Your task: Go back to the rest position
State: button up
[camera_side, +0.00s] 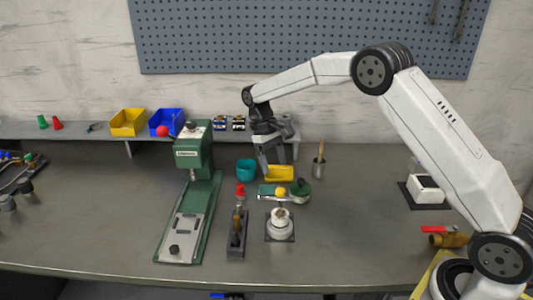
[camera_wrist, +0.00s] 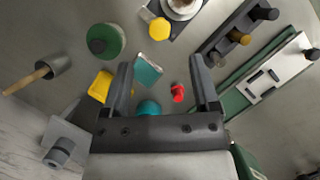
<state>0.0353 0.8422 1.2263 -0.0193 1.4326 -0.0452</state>
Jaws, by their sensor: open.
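My gripper (camera_side: 280,163) hangs over the middle of the bench with its fingers pointing down, close above a yellow tray (camera_side: 280,174). In the wrist view my gripper (camera_wrist: 160,62) has its two dark fingers spread wide. A teal block (camera_wrist: 147,69) and a red knob-like piece (camera_wrist: 178,92) show between and beyond the fingers. They appear to lie below, and nothing is seen held. The arm reaches in from the right, bent at a high elbow. No marker for a rest position shows.
A green press (camera_side: 193,155) stands left of my gripper. A teal cup (camera_side: 246,170), a white stacked fixture (camera_side: 279,225), a round green piece (camera_side: 300,190) and a brush pot (camera_side: 318,168) are close by. A raised shelf (camera_side: 80,131) runs behind. Bench between pot and white box (camera_side: 425,188) is clear.

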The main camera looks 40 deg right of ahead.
jog(key=s+a+f+t, duration=0.1)
jog(key=s+t, duration=0.5)
jog(key=s, duration=1.6)
jog(key=shift+s+a+t, duration=0.35)
jog(key=shift+a+t, duration=0.05)
jog(key=shift+a, duration=0.15)
